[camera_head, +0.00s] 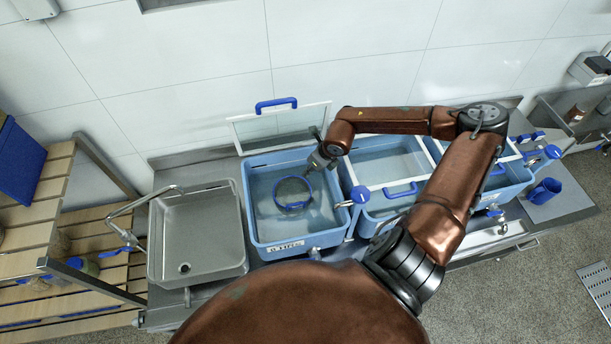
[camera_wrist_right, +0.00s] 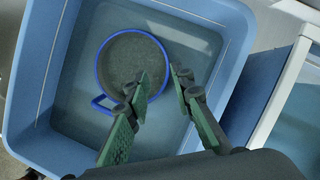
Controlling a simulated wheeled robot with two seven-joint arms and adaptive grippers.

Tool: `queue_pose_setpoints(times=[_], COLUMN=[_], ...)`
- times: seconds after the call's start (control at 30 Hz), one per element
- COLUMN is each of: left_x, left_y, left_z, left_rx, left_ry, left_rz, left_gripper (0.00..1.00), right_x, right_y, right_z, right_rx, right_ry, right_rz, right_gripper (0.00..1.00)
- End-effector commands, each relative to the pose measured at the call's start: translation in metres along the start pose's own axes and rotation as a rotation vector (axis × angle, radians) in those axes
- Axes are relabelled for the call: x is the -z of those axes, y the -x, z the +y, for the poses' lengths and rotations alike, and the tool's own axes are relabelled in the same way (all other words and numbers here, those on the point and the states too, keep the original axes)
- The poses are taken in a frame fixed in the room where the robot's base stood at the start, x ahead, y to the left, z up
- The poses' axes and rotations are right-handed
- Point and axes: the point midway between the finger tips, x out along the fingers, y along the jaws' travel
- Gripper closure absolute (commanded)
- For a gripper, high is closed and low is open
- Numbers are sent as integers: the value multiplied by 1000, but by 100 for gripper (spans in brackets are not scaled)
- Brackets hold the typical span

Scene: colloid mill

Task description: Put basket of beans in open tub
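The basket (camera_head: 292,205) is round with a blue rim. It is inside the open blue tub (camera_head: 252,222), whose lid (camera_head: 285,124) stands raised at the back. In the right wrist view the basket (camera_wrist_right: 115,62) is near the middle of the tub (camera_wrist_right: 32,80), its handle toward the lower left. Its inside looks dull grey-green; single beans cannot be made out. My right gripper (camera_head: 312,168) is over the tub by the basket's upper right. In the wrist view its green fingers (camera_wrist_right: 159,78) are apart with nothing clamped between them, near the basket's right rim. My left gripper is not in view.
A metal sink (camera_head: 195,240) with a tap is left of the tub. More blue tubs with lids (camera_head: 385,170) stand to the right. A blue jug (camera_head: 544,191) is at the right end of the counter. A wooden shelf (camera_head: 45,210) is at the far left.

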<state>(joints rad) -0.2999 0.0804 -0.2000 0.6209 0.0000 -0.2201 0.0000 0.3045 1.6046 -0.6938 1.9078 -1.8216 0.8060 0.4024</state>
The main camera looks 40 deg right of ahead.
Motion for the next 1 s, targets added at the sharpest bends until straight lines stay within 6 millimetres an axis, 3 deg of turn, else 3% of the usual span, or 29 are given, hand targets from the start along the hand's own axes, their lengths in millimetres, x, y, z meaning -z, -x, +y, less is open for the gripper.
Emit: queue_pose_setpoints(times=[0.1,0.3,1.0], left_x=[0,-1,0], left_y=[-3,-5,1], left_z=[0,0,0], left_rx=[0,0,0], left_ry=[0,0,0], left_rz=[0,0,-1], left_gripper=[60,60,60], right_x=[1,1,-2], right_y=[18,33,41], right_z=[-1,0,1], right_rx=[2,-1,-1], right_ry=[1,0,0], right_rz=[1,2,0], right_gripper=[78,78,78])
